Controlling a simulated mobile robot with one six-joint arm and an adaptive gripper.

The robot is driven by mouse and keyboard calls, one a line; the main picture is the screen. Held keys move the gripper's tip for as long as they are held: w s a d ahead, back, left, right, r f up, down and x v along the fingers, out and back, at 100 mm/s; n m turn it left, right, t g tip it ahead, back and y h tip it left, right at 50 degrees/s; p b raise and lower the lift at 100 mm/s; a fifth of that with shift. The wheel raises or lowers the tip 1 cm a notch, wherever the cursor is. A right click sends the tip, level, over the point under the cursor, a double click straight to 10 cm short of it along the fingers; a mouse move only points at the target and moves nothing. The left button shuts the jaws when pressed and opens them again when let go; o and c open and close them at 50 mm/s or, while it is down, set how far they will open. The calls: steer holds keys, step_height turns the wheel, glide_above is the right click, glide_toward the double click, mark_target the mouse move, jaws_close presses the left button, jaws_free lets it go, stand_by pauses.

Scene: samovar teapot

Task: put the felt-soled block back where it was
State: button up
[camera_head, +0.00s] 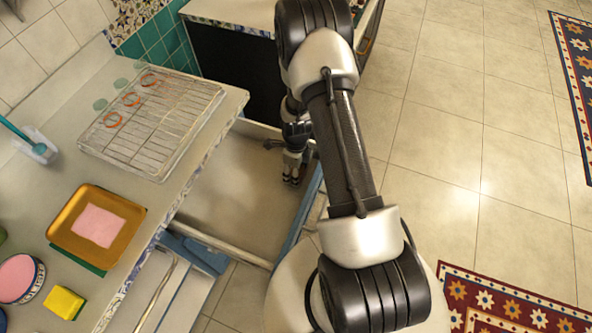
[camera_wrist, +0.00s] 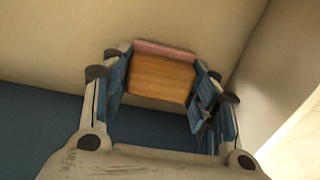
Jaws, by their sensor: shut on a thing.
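The felt-soled block (camera_wrist: 158,80) is wooden, with a pink felt layer (camera_wrist: 165,50) along its far edge in the wrist view. My gripper (camera_wrist: 160,84) is shut on it, with a blue-padded finger on each side. In the head view my gripper (camera_head: 292,170) is down over the open drawer (camera_head: 225,195), near its right side. The block cannot be made out there. The drawer has a pale bottom, and its visible part is bare. In the wrist view a pale surface lies beyond the block; I cannot tell whether the felt touches it.
The counter left of the drawer holds a wire rack (camera_head: 155,120) with orange rings, a gold tray (camera_head: 68,235) with a pink sheet, a yellow sponge (camera_head: 64,302), a blue-rimmed round dish (camera_head: 38,278) and a teal brush (camera_head: 20,132). Tiled floor (camera_head: 470,130) lies open to the right.

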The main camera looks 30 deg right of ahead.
steer(key=shift+f, duration=0.1)
steer(key=o, duration=0.6)
steer(key=shift+f, duration=0.1)
steer(key=shift+c, duration=0.2)
steer(key=o, duration=0.5)
